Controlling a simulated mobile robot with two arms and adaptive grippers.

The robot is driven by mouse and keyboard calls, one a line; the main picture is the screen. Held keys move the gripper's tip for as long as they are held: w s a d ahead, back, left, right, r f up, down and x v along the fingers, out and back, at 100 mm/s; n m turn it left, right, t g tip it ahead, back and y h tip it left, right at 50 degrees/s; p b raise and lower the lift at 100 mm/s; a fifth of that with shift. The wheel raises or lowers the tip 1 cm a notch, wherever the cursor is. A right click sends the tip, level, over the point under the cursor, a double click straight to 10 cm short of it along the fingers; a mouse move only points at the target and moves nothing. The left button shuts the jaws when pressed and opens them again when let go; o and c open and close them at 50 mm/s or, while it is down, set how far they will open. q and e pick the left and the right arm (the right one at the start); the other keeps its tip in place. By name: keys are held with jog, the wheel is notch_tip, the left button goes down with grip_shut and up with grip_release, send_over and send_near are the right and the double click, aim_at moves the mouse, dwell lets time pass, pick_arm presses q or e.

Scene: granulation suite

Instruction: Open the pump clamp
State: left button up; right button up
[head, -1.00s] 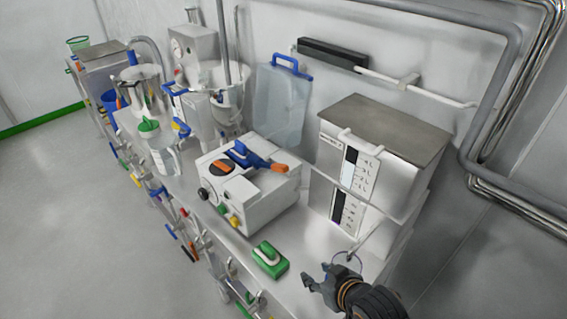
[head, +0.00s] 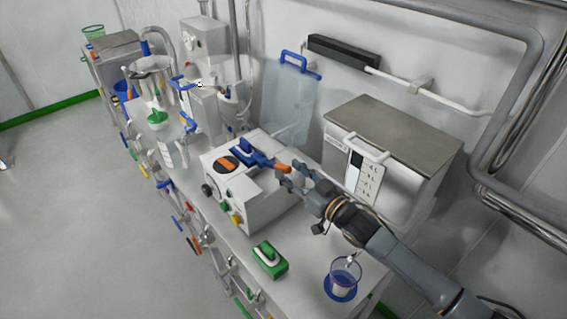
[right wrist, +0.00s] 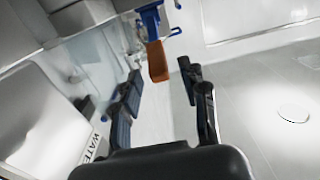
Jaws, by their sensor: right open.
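The pump (head: 238,203) is a white box on the bench with a round orange and black dial. Its clamp is a blue lever (head: 246,156) with an orange end (head: 277,166), lying across the top and pointing right. My right gripper (head: 287,173) is open, with its fingertips just right of the orange end. In the right wrist view the orange end (right wrist: 157,62) is ahead, near the gap between the open fingertips (right wrist: 163,76). The blue part (right wrist: 150,20) is behind it. I cannot tell whether a finger touches the lever. My left gripper is out of view.
A steel-topped white box (head: 390,140) stands right of the pump, close to my right arm. A clear blue-handled container (head: 289,105) stands behind.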

aim_at(270, 162)
jog(key=shift+p+x, duration=0.3)
jog(key=shift+x, duration=1.5)
grip_shut()
